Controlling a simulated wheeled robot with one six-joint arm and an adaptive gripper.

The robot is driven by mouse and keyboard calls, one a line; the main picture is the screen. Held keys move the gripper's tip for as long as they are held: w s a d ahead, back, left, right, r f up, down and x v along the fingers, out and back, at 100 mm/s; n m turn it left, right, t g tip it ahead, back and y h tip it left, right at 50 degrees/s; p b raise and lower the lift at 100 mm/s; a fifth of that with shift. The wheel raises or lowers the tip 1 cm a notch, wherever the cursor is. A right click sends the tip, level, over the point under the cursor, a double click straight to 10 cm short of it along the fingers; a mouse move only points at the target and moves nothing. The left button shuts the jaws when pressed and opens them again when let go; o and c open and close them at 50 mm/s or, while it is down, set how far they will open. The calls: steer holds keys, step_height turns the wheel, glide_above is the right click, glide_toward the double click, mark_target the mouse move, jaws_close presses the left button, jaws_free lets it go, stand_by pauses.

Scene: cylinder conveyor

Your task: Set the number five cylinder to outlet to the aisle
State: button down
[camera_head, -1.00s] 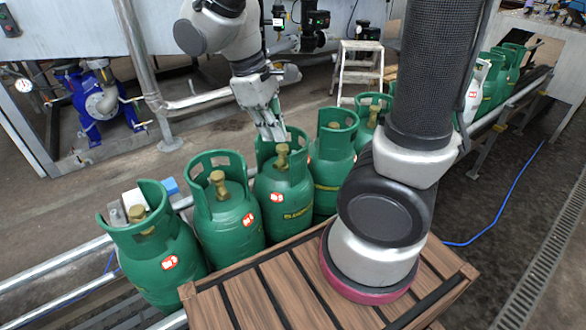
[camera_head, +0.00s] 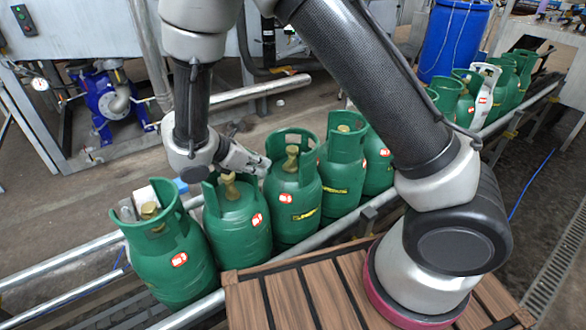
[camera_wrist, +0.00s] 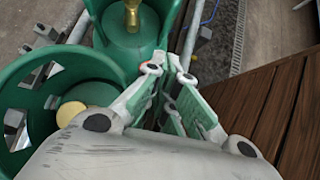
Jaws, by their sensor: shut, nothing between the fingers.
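Several green gas cylinders stand upright in a row on the conveyor. From the left in the head view are the first (camera_head: 165,262), second (camera_head: 237,225), third (camera_head: 293,208), fourth (camera_head: 342,182) and fifth (camera_head: 377,172). No number five is readable on any of them. My gripper (camera_head: 262,165) is shut and empty at collar height between the second and third cylinders, pointing right. In the wrist view my gripper (camera_wrist: 168,72) lies close to one cylinder's collar (camera_wrist: 165,28); another open collar (camera_wrist: 30,85) is at left. I cannot tell whether it touches.
A slatted wooden platform (camera_head: 268,307) lies in front of the row. Conveyor rails (camera_head: 340,226) run along the cylinders. A white cylinder (camera_head: 484,98) stands among green ones at the back right. A blue barrel (camera_head: 452,40) and blue pump (camera_head: 108,105) stand behind. Bare floor lies right.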

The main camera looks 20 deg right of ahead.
steer(key=d+r+x, duration=0.2)
steer(key=x, duration=0.9)
steer(key=shift+w+d+f, duration=0.25)
steer(key=shift+w+f, duration=0.05)
steer(key=shift+w, duration=0.1)
steer(key=shift+d, duration=0.15)
